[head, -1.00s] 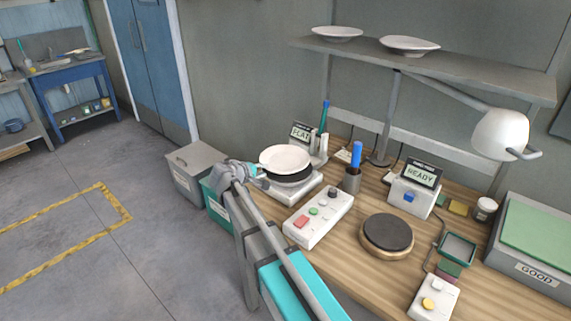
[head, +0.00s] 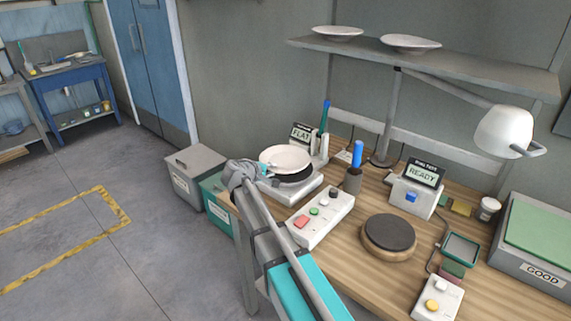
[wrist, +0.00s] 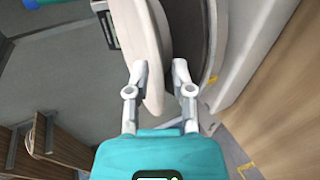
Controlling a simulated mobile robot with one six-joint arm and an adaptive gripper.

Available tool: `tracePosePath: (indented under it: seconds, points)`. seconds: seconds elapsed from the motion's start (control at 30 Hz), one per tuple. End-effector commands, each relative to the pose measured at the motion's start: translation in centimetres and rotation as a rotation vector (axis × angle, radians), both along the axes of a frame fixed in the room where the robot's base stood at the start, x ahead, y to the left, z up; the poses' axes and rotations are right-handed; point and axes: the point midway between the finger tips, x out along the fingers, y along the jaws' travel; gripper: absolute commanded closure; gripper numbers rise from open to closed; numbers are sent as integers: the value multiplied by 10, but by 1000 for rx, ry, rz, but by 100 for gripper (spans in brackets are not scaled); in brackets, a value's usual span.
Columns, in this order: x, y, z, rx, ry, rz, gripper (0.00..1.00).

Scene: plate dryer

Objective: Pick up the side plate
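The side plate is a pale, shallow round plate (head: 286,158) on the dark disc (head: 297,176) of a white device at the back left of the bench. In the wrist view the plate (wrist: 153,30) is seen nearly edge-on, with the dark disc (wrist: 192,30) beside it. My gripper (wrist: 160,70) is at the plate's near rim. One finger is on the plate's pale upper side, the other in the gap between plate and disc. The fingers stand apart, with space between the rim and the disc-side finger. In the head view my arm mostly hides my gripper.
A control box (head: 319,218) with coloured buttons and a pen cup (head: 353,180) stand right of the plate. A small FLAT display (head: 302,132) is behind it. Two more plates lie on the shelf (head: 470,75) above. Grey (head: 194,174) and teal bins stand left of the bench.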

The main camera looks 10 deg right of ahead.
Motion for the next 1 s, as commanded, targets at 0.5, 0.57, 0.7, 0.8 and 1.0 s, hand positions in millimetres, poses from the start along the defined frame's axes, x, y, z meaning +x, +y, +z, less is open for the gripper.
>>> tracePosePath:
  seconds: [0.5, 0.57, 0.7, 0.8, 1.0]
  points:
    - [0, 1, 0, 0, 0, 0, 88]
    - [0, 0, 0, 0, 0, 0, 100]
    - [0, 1, 0, 0, 0, 0, 100]
    - [0, 1, 0, 0, 0, 1, 100]
    - [0, 1, 1, -2, -1, 1, 100]
